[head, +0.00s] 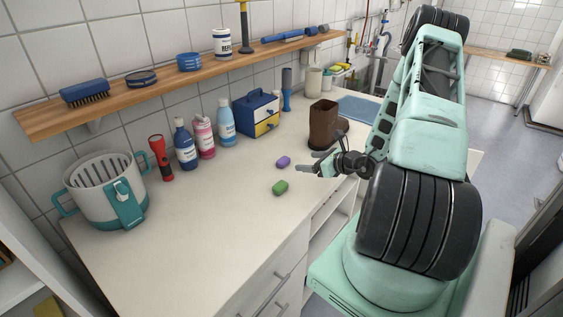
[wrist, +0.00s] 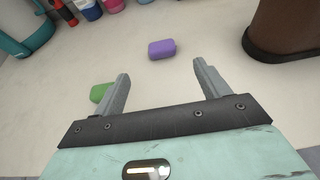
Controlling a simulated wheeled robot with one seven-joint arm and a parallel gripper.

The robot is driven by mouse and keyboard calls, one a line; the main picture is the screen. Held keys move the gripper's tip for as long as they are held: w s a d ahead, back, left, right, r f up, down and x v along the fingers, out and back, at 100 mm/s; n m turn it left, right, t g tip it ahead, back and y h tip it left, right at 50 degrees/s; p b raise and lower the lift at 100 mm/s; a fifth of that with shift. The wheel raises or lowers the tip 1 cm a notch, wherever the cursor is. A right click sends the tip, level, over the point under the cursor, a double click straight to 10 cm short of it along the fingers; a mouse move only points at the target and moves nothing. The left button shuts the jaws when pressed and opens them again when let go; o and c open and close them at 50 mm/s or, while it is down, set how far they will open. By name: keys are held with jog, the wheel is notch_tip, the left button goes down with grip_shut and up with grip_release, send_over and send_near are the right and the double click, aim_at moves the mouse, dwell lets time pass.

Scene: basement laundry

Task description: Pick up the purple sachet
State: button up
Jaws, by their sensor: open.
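The purple sachet (head: 283,161) is a small rounded block lying on the pale worktop. In the wrist view the purple sachet (wrist: 162,49) lies beyond my fingertips, between their lines, with nothing touching it. My gripper (head: 306,165) is open and empty just to the right of the sachet in the head view. In the wrist view both fingers of my gripper (wrist: 160,72) are spread apart. A similar green block (head: 280,187) lies nearer the front edge, and in the wrist view the green block (wrist: 100,92) is partly hidden beside the left finger.
A brown boot (head: 324,122) stands right of the sachet. A wooden shelf (head: 165,86) runs above. The worktop (head: 210,225) is clear at front left.

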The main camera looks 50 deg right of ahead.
aim_at(285, 159)
jog(key=p+x, duration=0.2)
jog(key=x, duration=0.5)
jog(key=shift+w, duration=0.3)
jog(key=p+x, duration=0.2)
jog(key=x, duration=0.2)
jog(key=shift+p, duration=0.3)
jog(key=shift+w+d+f, duration=0.1)
jog(key=shift+w+f, duration=0.15)
jog(key=shift+w, duration=0.3)
jog(key=c, duration=1)
